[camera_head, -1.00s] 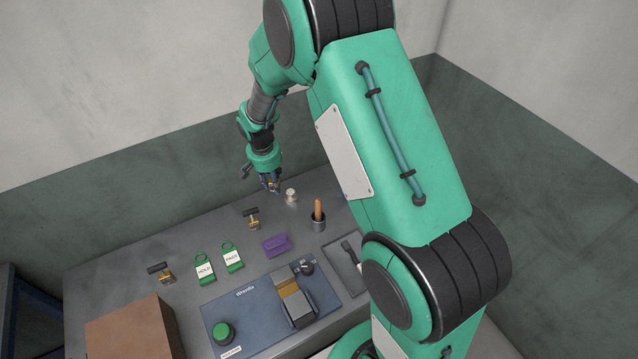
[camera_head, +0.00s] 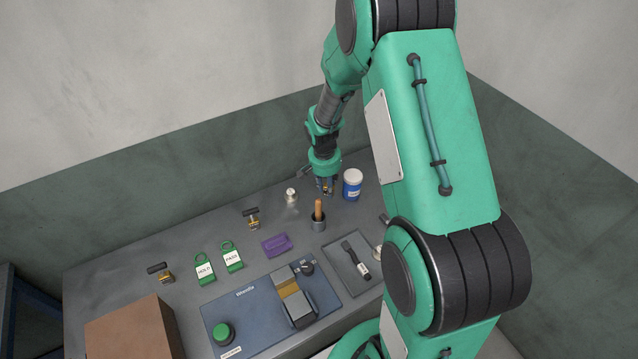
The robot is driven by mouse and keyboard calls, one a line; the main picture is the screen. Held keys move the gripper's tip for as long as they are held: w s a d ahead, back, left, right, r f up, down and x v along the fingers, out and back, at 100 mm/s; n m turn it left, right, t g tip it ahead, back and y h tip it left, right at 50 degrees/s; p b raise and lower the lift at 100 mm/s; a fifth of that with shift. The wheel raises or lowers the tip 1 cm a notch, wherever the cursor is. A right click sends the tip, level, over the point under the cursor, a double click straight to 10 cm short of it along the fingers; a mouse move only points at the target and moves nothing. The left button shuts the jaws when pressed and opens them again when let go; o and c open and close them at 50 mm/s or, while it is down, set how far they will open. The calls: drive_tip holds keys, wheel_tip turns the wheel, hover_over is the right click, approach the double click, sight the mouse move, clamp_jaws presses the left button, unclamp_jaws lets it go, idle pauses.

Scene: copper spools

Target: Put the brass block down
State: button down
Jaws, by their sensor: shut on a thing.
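My gripper (camera_head: 325,189) is at the back of the grey bench, pointing down. It is shut on a small brass-coloured piece, the brass block (camera_head: 326,191), which shows only as a speck between the fingers. The fingers hide most of it. The gripper is just behind the dark cup with a wooden handle (camera_head: 318,210) and left of a blue and white jar (camera_head: 352,185). I cannot tell how far the block is above the bench top.
A small silver weight (camera_head: 291,195) stands left of the gripper.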

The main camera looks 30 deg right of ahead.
wheel_tip(320, 180, down, 6)
drive_tip(key=shift+r, duration=0.1)
idle(0.5)
drive_tip(key=w+d, duration=0.1)
drive_tip(key=w, duration=0.4)
drive_tip(key=w+d+f+b, duration=0.1)
drive_tip(key=w+d, duration=0.1)
drive_tip(key=w, duration=0.3)
drive_tip(key=w+d, duration=0.1)
drive_tip(key=w, duration=0.4)
drive_tip(key=shift+w+d+f+b, duration=0.1)
drive_tip(key=shift+d+f+b, duration=0.15)
drive_tip(key=shift+d+b, duration=0.1)
drive_tip(key=shift+f+b, duration=0.4)
drive_tip(key=shift+f, duration=1.3)
drive_tip(key=shift+f, duration=0.15)
